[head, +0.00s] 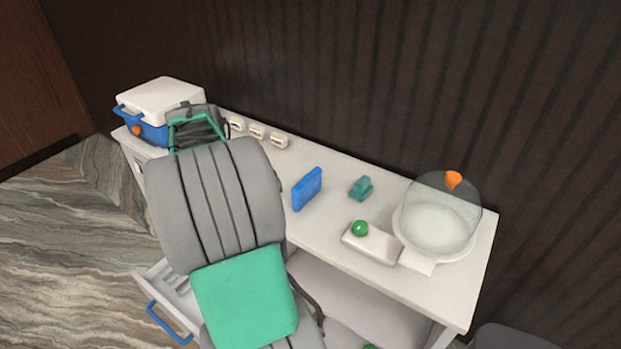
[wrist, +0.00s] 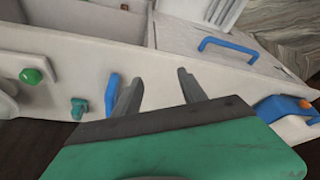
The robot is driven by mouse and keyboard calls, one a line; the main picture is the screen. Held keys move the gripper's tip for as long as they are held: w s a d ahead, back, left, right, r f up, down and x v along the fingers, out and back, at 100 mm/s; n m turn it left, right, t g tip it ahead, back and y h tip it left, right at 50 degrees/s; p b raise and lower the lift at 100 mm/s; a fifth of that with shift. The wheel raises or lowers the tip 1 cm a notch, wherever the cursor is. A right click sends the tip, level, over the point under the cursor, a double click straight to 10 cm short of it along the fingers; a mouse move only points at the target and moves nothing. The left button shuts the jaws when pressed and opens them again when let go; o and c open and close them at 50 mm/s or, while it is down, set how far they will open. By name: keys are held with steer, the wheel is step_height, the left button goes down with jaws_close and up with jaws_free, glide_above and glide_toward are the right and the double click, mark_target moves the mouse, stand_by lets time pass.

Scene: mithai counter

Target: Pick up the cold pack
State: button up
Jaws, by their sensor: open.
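The cold pack, which I take to be the blue slab (head: 307,189), stands upright on its edge near the middle of the white counter.
A blue cooler with white lid (head: 160,103) stands at the counter's left end. Small white blocks (head: 257,131) line the back edge. A teal object (head: 361,188), a white box with green knob (head: 370,242) and a glass dome (head: 438,215) stand right. A drawer (head: 158,287) is open below.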

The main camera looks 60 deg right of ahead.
mark_target(307, 178)
steer(key=s+d+m, duration=0.2)
steer(key=s+d, duration=0.1)
steer(key=d, duration=0.2)
steer(key=s+d+f+m+g+p, duration=0.1)
steer(key=s+d+m, duration=0.1)
steer(key=s+d, duration=0.2)
steer(key=s+d+m+g, duration=0.1)
steer(key=s+d, duration=0.3)
steer(key=d, duration=0.3)
steer(key=shift+f+m+h, duration=0.3)
steer(key=shift+f+m, duration=0.05)
steer(key=shift+m, duration=0.05)
steer(key=p+x, duration=0.1)
steer(key=x, duration=0.1)
steer(key=p+x, duration=0.1)
steer(key=x, duration=0.2)
steer(key=p+x, duration=0.1)
steer(key=x, duration=0.1)
steer(key=shift+s+d+f, duration=0.1)
steer(key=shift+s, duration=0.2)
steer(key=shift+d+f, duration=0.1)
steer(key=shift+f, duration=0.1)
steer(key=shift+f+b, duration=0.25)
steer(key=shift+b, duration=0.2)
jaws_close()
